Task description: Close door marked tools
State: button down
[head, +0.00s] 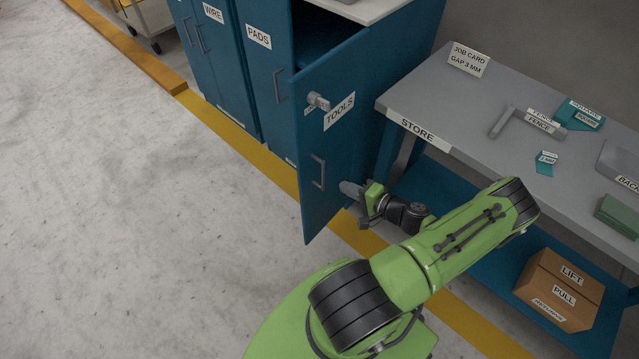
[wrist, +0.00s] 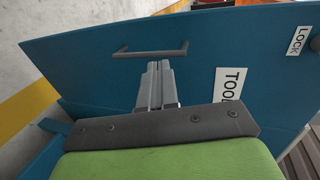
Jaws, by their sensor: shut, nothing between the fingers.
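The blue door marked TOOLS (head: 335,135) stands ajar, swung out from its cabinet, with a dark gap showing behind its top edge. Its outer face carries a bar handle (head: 318,171), a lock knob (head: 318,101) and the TOOLS label. My gripper (head: 347,189) is shut and empty, at the outer-face side of the door, low and right of the handle. In the wrist view the closed fingers (wrist: 158,66) point at the blue door face (wrist: 100,75), just by the handle (wrist: 150,51). Whether the fingertips touch the door I cannot tell.
Cabinets marked PADS (head: 258,37) and WIRE (head: 213,13) stand shut to the left. A grey bench (head: 430,95) marked STORE holds labelled parts on the right. A cardboard box (head: 560,290) sits on its lower shelf. The floor at left is clear.

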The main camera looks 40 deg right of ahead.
aim_at(307, 168)
jog(key=x, duration=0.4)
jog(key=b+x, duration=0.1)
jog(key=x, duration=0.3)
jog(key=b+x, duration=0.1)
jog(key=x, duration=0.3)
jog(key=shift+a+r, duration=0.1)
jog(key=shift+r, duration=0.2)
jog(key=shift+w+r, duration=0.1)
jog(key=shift+w, duration=0.4)
